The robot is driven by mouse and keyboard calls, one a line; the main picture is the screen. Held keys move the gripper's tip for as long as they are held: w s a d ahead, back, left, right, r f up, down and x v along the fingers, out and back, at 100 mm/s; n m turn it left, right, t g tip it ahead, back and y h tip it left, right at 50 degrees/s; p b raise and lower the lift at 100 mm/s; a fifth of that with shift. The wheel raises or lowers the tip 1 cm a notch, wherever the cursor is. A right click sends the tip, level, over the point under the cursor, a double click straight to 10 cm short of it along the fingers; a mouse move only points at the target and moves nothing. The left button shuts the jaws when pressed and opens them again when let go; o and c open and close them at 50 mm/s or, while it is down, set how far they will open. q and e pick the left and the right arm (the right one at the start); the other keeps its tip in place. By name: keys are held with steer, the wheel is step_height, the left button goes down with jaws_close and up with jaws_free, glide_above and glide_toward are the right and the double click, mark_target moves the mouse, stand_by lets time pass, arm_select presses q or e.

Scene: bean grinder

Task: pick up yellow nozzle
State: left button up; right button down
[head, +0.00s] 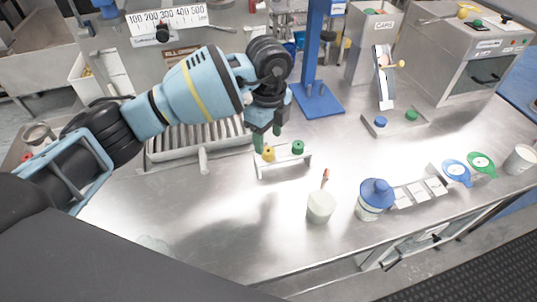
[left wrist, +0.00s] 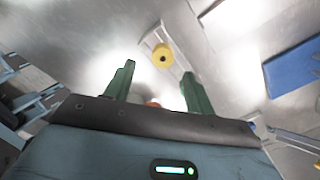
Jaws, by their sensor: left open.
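The yellow nozzle (head: 268,154) sits at the left end of a small raised metal stand (head: 283,165) on the steel counter. In the left wrist view, the yellow nozzle (left wrist: 162,54) is a round piece with a dark centre hole, beyond the fingertips and between their lines. My left gripper (head: 267,142) points down close to the nozzle, its green fingers apart; it also shows open in the left wrist view (left wrist: 158,76). Nothing is seen gripped, and contact with the nozzle cannot be told. My right gripper is not in view.
A green nozzle (head: 298,147) sits on the same stand, to the right. A white cup (head: 320,207) with a brush and a blue-lidded jar (head: 375,198) stand in front. A blue column base (head: 319,101) is behind. The counter's front left is mostly clear.

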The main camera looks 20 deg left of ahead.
mark_target(268, 151)
arm_select(q)
steer(key=shift+f, duration=0.35)
steer(key=f, duration=0.4)
steer(key=shift+w+a+f, duration=0.1)
steer(key=shift+w+f, duration=0.1)
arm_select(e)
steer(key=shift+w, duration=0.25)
arm_select(q)
steer(key=shift+c, duration=0.3)
steer(key=c, duration=1)
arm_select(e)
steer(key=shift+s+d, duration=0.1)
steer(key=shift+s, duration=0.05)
arm_select(q)
steer(key=shift+r, duration=0.1)
